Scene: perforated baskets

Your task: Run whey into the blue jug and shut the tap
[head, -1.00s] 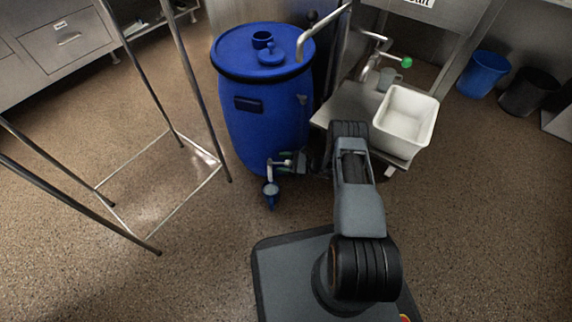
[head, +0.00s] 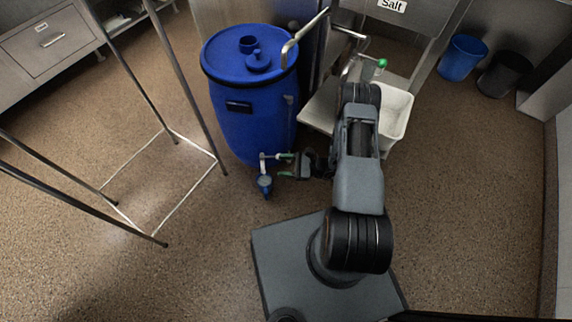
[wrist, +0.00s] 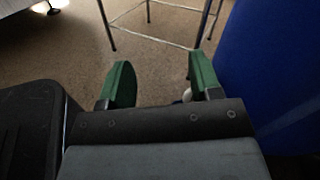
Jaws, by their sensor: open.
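A large blue barrel (head: 245,120) stands upright at the upper middle of the head view. A pale tap (head: 270,156) sticks out low on its near side. A small blue vessel, probably the blue jug (head: 265,186), shows directly below the tap; its contents cannot be seen. My gripper (head: 286,165) is open just right of the tap, its green fingers pointing left at it. In the wrist view my gripper (wrist: 160,78) is open, with the barrel (wrist: 275,70) on the right. A small pale piece (wrist: 187,95) shows by the right finger; I cannot tell what it is.
A metal frame stand (head: 190,187) rises on the left. A white tub (head: 397,112) on a low steel surface is partly hidden behind my arm. A blue bin (head: 462,58) and a black bin (head: 503,75) stand at the upper right. Floor at the left front is clear.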

